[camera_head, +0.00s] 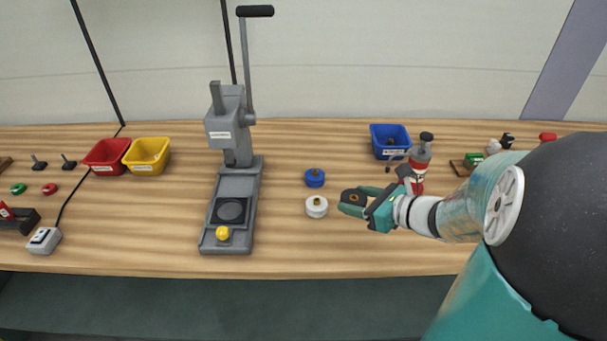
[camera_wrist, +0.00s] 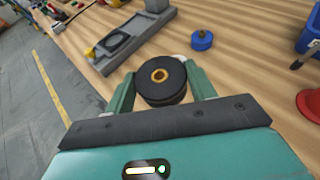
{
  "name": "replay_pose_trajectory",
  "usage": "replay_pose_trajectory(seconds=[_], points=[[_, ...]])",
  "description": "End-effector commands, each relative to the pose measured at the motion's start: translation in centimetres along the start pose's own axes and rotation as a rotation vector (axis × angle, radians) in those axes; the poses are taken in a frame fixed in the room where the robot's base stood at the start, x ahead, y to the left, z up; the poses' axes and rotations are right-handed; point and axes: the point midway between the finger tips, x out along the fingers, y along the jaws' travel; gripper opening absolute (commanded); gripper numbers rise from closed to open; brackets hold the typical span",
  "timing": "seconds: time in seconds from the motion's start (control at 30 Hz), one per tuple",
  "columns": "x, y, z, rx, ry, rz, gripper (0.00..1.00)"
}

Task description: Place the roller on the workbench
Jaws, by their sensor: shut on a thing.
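A black roller (camera_head: 352,197) with a brass centre is held between the two teal fingers of my gripper (camera_head: 360,203). It also shows in the wrist view (camera_wrist: 161,81), where the fingers of my gripper (camera_wrist: 160,88) stand on either side of it. The wooden workbench (camera_head: 285,245) lies under it; I cannot tell whether the roller touches the top or hangs just above it. A white roller (camera_head: 317,207) stands left of my gripper, and a blue roller (camera_head: 315,178) stands behind the white one. The blue roller also shows in the wrist view (camera_wrist: 202,40).
A grey lever press (camera_head: 233,185) with a yellow knob (camera_head: 223,233) stands left of the rollers. A blue bin (camera_head: 390,140) and a red bottle (camera_head: 420,165) stand behind my gripper. Red (camera_head: 107,156) and yellow (camera_head: 147,155) bins are far left. The bench front is clear near my gripper.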

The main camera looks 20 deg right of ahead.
Motion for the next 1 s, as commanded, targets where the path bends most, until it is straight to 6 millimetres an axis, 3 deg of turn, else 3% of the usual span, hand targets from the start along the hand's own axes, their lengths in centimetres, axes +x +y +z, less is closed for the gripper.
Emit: replay_pose_trajectory(seconds=[0.2,0.43,0.77,1.0], points=[[-5.0,1.6,-1.7,-0.028,-0.002,0.068,0.08],[-8.5,3.7,-3.2,-0.053,-0.001,0.127,0.08],[-9.3,4.1,-3.7,-0.061,-0.001,0.146,0.08],[-8.0,1.1,-4.7,-0.058,-0.001,0.147,0.08]])
